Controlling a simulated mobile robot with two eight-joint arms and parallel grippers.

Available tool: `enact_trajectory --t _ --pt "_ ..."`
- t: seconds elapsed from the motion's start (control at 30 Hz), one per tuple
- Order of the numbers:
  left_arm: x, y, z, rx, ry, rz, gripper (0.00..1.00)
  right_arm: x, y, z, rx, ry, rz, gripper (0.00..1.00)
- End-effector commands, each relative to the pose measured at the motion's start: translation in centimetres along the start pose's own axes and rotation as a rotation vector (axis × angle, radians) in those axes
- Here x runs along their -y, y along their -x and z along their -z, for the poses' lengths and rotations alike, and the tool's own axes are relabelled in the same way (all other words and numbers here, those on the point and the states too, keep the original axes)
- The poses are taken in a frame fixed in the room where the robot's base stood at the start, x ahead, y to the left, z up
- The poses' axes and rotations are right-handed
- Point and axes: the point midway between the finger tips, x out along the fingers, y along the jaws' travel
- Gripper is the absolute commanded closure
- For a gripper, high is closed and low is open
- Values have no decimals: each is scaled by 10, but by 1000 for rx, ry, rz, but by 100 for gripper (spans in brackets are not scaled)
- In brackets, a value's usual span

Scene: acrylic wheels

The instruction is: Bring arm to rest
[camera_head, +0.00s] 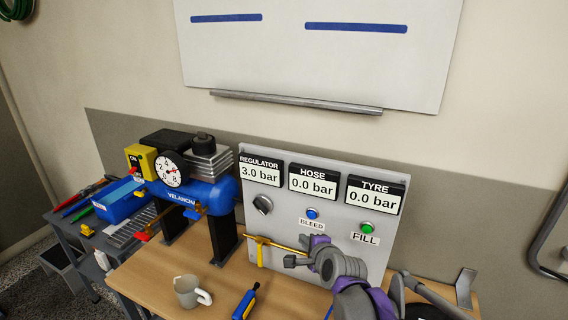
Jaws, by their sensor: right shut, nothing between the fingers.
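My right arm comes in from the bottom right in the head view. Its gripper (292,262) is shut and empty, in front of the lower part of the grey control panel (262,226). The panel shows regulator 3.0 bar, hose 0.0 bar and tyre 0.0 bar. A blue bleed button (312,214) and a green fill button (367,228) are above the gripper. A brass rod (272,244) with a yellow handle is close to the fingertips; I cannot tell whether they touch. My left gripper is not in view.
A blue compressor (195,194) with a gauge stands left of the panel. A grey mug (187,291) and a blue-yellow tool (245,303) are on the wooden bench (140,277). A side trolley at left holds a blue box (121,200) and tools. A black round thing is partly hidden at lower right.

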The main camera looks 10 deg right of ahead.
Motion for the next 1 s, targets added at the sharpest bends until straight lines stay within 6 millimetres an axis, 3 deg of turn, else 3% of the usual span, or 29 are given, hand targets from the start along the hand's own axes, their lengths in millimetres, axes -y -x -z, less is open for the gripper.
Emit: enact_trajectory --t 0.13,0.23,0.4,0.53,0.7,1.0 --pt "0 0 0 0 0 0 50 -45 50 -6 18 345 -126 100" --pt "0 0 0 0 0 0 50 -91 94 -5 58 666 -243 100" --pt "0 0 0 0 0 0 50 -171 162 8 175 1175 -433 100" --pt "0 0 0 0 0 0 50 -217 198 20 276 1452 -538 100" --pt "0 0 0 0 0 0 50 -247 221 29 356 1628 -603 100" --pt "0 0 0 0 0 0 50 -250 224 31 370 1654 -612 100"
